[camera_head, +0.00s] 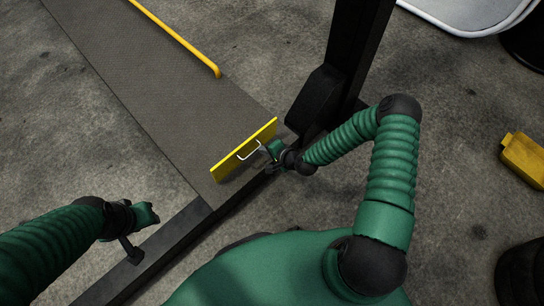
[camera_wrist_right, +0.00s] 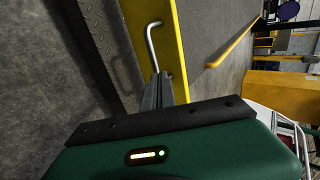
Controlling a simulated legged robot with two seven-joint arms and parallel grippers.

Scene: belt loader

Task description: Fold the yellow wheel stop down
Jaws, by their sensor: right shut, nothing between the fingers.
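The yellow wheel stop (camera_head: 229,162) is a flat plate standing raised across the near end of the grey belt deck (camera_head: 150,90). A pale U-shaped handle (camera_head: 243,157) is on its near face. My right gripper (camera_head: 267,147) is at the right part of the plate, close to the handle. In the right wrist view its fingers (camera_wrist_right: 158,88) are shut, with the handle (camera_wrist_right: 149,42) and yellow plate (camera_wrist_right: 176,62) just beyond the tips. I cannot tell whether the fingers touch the handle. My left gripper (camera_head: 152,213) is left of the deck's near end, away from the wheel stop.
A yellow rail (camera_head: 180,38) runs along the deck's far side. A black post (camera_head: 345,60) stands just right of the wheel stop, beside my right forearm. A dark beam (camera_head: 165,245) crosses below the deck. A yellow block (camera_head: 524,158) is at far right. Concrete floor lies around.

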